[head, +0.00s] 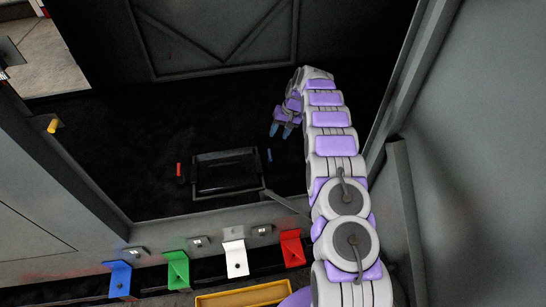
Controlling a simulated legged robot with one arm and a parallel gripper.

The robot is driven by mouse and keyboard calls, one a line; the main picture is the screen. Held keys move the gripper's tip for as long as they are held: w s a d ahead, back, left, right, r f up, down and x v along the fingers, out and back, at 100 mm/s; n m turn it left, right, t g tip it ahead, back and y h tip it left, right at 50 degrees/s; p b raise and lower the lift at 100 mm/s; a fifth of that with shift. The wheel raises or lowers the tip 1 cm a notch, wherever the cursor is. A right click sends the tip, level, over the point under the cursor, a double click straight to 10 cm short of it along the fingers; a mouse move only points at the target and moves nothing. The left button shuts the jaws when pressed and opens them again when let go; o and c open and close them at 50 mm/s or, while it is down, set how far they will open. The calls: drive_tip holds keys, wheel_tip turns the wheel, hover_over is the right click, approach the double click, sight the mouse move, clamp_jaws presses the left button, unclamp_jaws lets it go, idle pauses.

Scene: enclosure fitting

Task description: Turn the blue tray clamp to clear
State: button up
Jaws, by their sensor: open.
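A dark rectangular tray (226,190) lies inside the black enclosure. A small blue clamp piece (269,155) stands at its right side, near its far right corner. A small red piece (180,169) stands at its left side. My gripper (281,131) is open and empty, with its two bluish fingertips pointing down. In the picture it is just above and slightly right of the blue clamp, with a gap between them. I cannot tell the height of the fingertips above the clamp.
Blue (119,279), green (178,270), white (236,259) and red (292,249) brackets line the front ledge. A yellow bin (243,296) is at the bottom. A grey rod (287,205) leans near the tray's front right corner. A grey wall (470,150) bounds the right side.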

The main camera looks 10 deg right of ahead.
sight(271, 156)
drive_tip(key=shift+h, duration=0.8)
drive_tip(key=a+f+b, duration=0.1)
drive_tip(key=f, duration=0.4)
drive_tip(key=a+f+b, duration=0.1)
drive_tip(key=f+b, duration=0.1)
drive_tip(key=f, duration=0.3)
drive_tip(key=a+f+b, duration=0.1)
drive_tip(key=f, duration=0.4)
drive_tip(key=shift+w+a, duration=0.25)
drive_tip(key=shift+a, duration=0.05)
drive_tip(key=shift+f, duration=0.3)
drive_tip(key=shift+d, duration=0.15)
drive_tip(key=shift+n, duration=0.3)
clamp_jaws()
